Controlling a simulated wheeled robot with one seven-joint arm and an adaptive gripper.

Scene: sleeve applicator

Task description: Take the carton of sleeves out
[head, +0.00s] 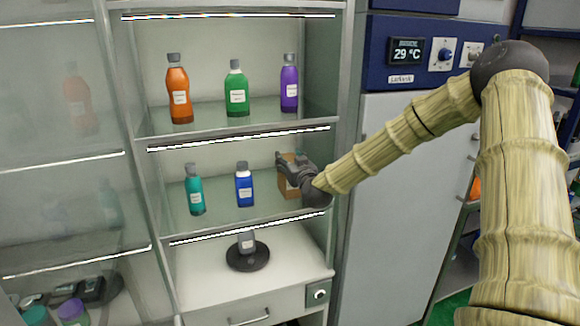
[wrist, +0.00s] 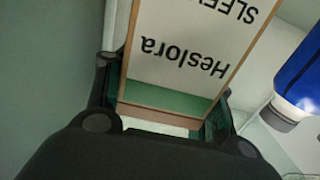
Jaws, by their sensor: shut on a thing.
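The carton of sleeves (head: 284,188) is a brown box with a pale label, on the right side of the cabinet's middle glass shelf. In the wrist view the carton (wrist: 190,50) shows its label upside down, reading "Heslora" and part of "SLEE". My gripper (head: 297,168) reaches in from the right and partly hides the carton in the head view. In the wrist view my gripper (wrist: 160,112) is shut on the carton, one finger on each side of it. I cannot tell whether the carton's base touches the shelf.
A blue bottle (head: 244,187) stands close to the left of the carton, with a teal bottle (head: 194,192) farther left. Orange (head: 179,92), green (head: 236,92) and purple (head: 289,85) bottles stand on the shelf above. A grey bottle on a black disc (head: 247,258) is below. The cabinet's right post (head: 345,130) is close to my arm.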

